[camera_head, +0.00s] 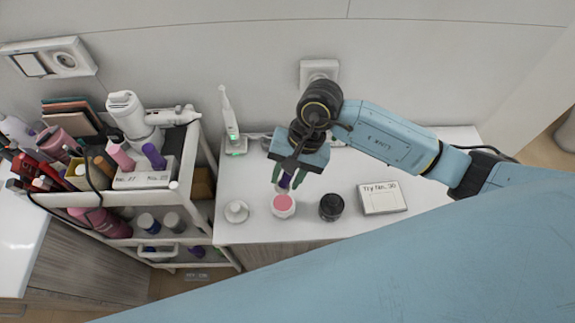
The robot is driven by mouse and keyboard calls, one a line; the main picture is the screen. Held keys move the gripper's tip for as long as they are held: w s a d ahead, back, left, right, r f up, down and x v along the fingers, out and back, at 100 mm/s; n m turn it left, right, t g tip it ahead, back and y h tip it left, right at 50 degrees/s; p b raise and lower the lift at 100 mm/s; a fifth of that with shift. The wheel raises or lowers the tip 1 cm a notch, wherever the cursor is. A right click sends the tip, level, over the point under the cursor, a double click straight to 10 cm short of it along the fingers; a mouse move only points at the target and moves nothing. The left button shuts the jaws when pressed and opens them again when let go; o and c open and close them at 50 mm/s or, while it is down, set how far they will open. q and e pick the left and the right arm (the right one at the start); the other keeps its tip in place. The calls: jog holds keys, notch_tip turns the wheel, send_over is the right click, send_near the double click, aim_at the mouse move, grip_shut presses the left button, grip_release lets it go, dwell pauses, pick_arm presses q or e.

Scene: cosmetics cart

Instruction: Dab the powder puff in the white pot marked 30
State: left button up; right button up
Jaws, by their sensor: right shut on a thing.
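No mark 30 is readable on the pot. A card (382,198) reading "Try No. 30" lies to the right on the white counter. My left gripper is not in view.
A black jar (331,207) stands right of the pot and a small white item (236,211) left of it. A toothbrush on a stand (230,125) is at the back. The crowded cart (185,190) stands at left. Free counter lies around the card.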

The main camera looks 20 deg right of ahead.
jog(key=shift+f+b, duration=1.35)
jog(key=shift+f, duration=1.6)
jog(key=shift+f+b, duration=0.65)
jog(key=shift+b, duration=0.05)
jog(key=shift+s+f+b, duration=0.1)
jog(key=shift+f+b, duration=0.05)
jog(key=shift+b, duration=0.2)
dwell(0.7)
jog(key=shift+r+p, duration=1.7)
jog(key=shift+r, duration=1.95)
